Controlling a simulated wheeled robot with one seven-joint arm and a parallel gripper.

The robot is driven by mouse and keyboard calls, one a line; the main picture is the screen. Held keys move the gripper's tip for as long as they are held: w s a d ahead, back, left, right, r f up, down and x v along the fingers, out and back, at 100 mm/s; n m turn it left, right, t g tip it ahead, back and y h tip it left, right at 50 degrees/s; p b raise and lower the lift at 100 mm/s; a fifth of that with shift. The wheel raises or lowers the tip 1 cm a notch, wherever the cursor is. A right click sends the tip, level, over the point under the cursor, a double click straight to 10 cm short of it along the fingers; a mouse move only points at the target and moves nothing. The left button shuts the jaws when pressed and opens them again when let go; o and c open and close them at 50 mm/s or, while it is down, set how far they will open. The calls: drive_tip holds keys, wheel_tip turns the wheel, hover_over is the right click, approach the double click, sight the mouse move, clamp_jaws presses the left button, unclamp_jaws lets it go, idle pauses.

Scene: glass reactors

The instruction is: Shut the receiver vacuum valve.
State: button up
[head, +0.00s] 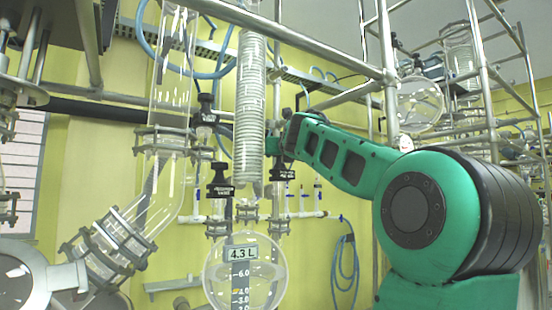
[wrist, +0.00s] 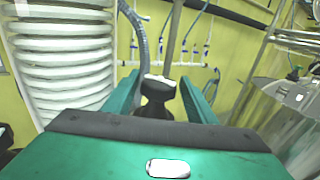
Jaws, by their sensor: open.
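In the wrist view my gripper (wrist: 159,80) is open, with one green finger on each side of a black valve handle (wrist: 157,98). The handle has a pale top and stands between the fingers; I cannot tell whether either finger touches it. In the head view my gripper (head: 272,144) is partly hidden beside the coiled glass column. A black labelled valve handle (head: 283,173) is just below it, and another (head: 219,181) is left of the column. Their labels are too small to read. The round glass receiver (head: 244,275) hangs below, with a 4.3 L readout.
The coiled column (head: 250,100) stands close to my gripper and fills the left of the wrist view (wrist: 65,65). Metal frame tubes (head: 387,70) cross near my arm. A wide glass tube (head: 173,70) is at left. A wall pipe with small taps (head: 300,214) runs behind.

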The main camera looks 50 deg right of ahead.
drive_tip(key=shift+r+n+t+y, duration=0.1)
drive_tip(key=shift+n+t+y, duration=1.45)
drive_tip(key=shift+y, duration=0.75)
drive_tip(key=shift+n, duration=0.25)
drive_tip(key=shift+y, duration=0.4)
drive_tip(key=shift+n+t+y, duration=0.25)
drive_tip(key=shift+n+y, duration=0.35)
drive_tip(key=c, duration=0.9)
drive_tip(key=shift+o, duration=0.2)
drive_tip(key=shift+s+m+g+h, duration=0.1)
drive_tip(key=shift+m+g+h, duration=0.4)
drive_tip(key=shift+h, duration=0.4)
